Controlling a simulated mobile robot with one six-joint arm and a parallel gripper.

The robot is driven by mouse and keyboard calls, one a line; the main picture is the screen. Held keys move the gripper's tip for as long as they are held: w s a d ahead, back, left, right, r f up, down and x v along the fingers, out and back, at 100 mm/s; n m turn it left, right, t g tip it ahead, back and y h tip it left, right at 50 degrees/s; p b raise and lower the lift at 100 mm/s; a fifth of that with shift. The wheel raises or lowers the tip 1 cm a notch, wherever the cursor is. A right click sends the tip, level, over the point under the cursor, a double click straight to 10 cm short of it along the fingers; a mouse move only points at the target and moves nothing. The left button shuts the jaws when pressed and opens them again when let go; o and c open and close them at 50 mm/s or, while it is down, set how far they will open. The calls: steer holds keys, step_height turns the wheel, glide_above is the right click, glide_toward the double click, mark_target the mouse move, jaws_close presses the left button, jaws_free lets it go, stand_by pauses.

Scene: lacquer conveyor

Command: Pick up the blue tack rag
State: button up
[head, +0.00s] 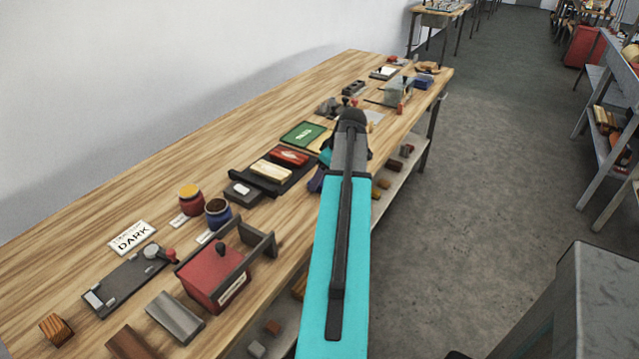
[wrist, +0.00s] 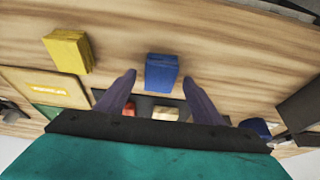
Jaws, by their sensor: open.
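The blue tack rag (wrist: 161,72) is a small folded block lying on the wooden bench. In the wrist view it sits at the upper middle, just ahead of my gripper and between the lines of its two purple fingers. My gripper (wrist: 160,78) is open, with nothing held between the fingers. I cannot tell its exact height above the bench. In the head view my arm covers the rag, and only a little of my gripper (head: 318,180) shows beside the arm.
A yellow folded rag (wrist: 68,51) lies left of the blue one in the wrist view, with a gap between. A yellow card (wrist: 45,88) is nearer. In the head view a dark tray (head: 262,186) holds blocks; two jars (head: 190,199) and a red box (head: 212,280) stand nearer.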

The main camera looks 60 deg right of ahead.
steer(key=shift+w+f, duration=0.15)
steer(key=shift+f, duration=0.2)
stand_by(0.3)
steer(key=c, duration=1.1)
steer(key=shift+r, duration=0.25)
steer(key=shift+r+b, duration=0.5)
steer(key=shift+r, duration=0.75)
steer(key=shift+s+r, duration=0.2)
steer(key=shift+r, duration=0.1)
steer(key=s+b, duration=0.1)
steer(key=s, duration=0.4)
steer(key=s+r+b, duration=0.1)
steer(key=s, duration=0.4)
steer(key=s+d, duration=0.1)
steer(key=s, duration=0.4)
steer(key=shift+s+r+b, duration=0.25)
steer(key=shift+s+b, duration=0.05)
steer(key=shift+b, duration=0.1)
